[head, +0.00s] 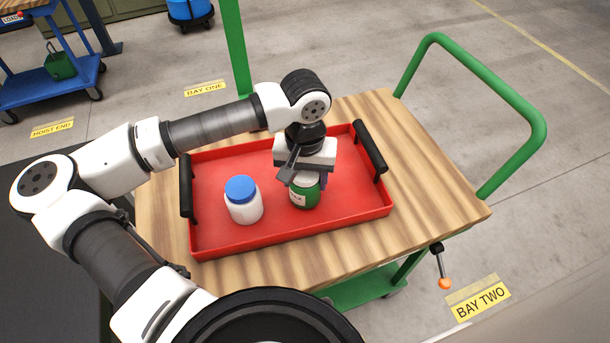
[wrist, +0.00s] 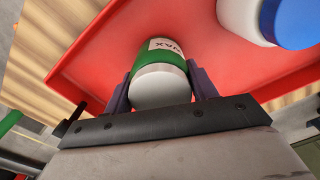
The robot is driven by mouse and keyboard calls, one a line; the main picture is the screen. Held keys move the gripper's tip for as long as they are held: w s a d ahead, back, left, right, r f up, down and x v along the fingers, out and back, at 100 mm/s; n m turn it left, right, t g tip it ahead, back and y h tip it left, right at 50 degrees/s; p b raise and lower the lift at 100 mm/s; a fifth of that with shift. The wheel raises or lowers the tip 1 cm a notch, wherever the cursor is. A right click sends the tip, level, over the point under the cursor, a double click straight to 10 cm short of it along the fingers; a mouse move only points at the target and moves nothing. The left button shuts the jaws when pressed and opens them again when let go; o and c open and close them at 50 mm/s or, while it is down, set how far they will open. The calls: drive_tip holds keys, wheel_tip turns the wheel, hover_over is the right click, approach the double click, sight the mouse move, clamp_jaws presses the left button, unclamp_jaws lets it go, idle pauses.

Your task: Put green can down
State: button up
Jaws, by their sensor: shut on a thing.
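The green can (head: 304,194) stands upright in the right half of the red tray (head: 352,221), as far as I can tell resting on its floor. It has a light lid and a white label; the label reads "WAX" in the wrist view (wrist: 163,66). My gripper (head: 300,180) is above the can, its fingers shut on the can's upper part. In the wrist view both fingers (wrist: 160,90) sit on either side of the can. Whether the can's base touches the tray is hard to see.
A white jar with a blue lid (head: 243,200) stands in the tray left of the can. The tray has black handles (head: 370,151) at both ends and lies on a wooden-topped green cart (head: 436,190). Bare tray floor shows around the can.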

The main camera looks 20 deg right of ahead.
drive_tip(key=shift+f, duration=0.15)
drive_tip(key=shift+f, duration=0.2)
drive_tip(key=o, duration=1.2)
wheel_tip(320, 180, up, 12)
drive_tip(key=shift+r+b, duration=0.2)
drive_tip(key=shift+b, duration=0.45)
